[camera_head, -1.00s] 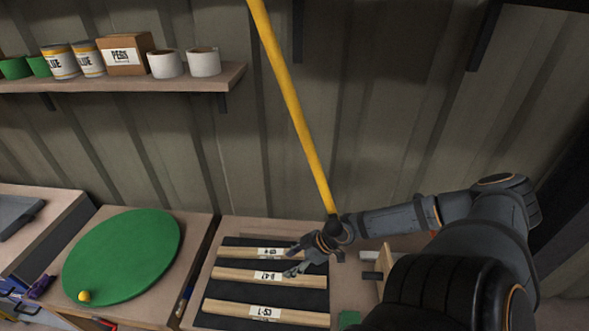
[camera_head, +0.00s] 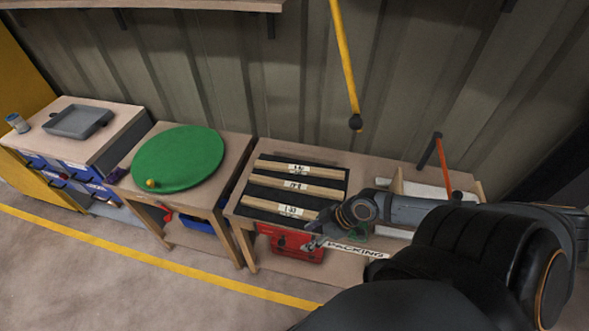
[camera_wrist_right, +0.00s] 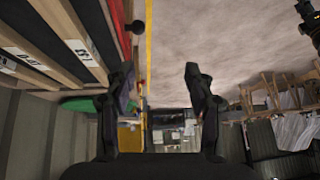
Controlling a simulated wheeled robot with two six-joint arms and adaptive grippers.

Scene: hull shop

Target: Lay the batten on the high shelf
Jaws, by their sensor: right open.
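Three pale wooden battens lie parallel on a black mat (camera_head: 268,207) on the bench: a back one (camera_head: 272,165), a middle one (camera_head: 265,181) and a front one (camera_head: 262,205), each with a white label. My right gripper (camera_head: 312,236) is at the bench's front edge, close to the right end of the front batten. In the right wrist view it (camera_wrist_right: 160,85) is open with nothing between its fingers, and battens (camera_wrist_right: 60,20) lie to its upper left. A wall shelf (camera_head: 170,4) crosses the top left; its top is out of frame. My left gripper does not show.
A yellow pole (camera_head: 346,65) with a black tip hangs above the bench's back. A red toolbox (camera_head: 297,247) sits under the bench. An orange-handled tool (camera_head: 443,165) stands at right.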

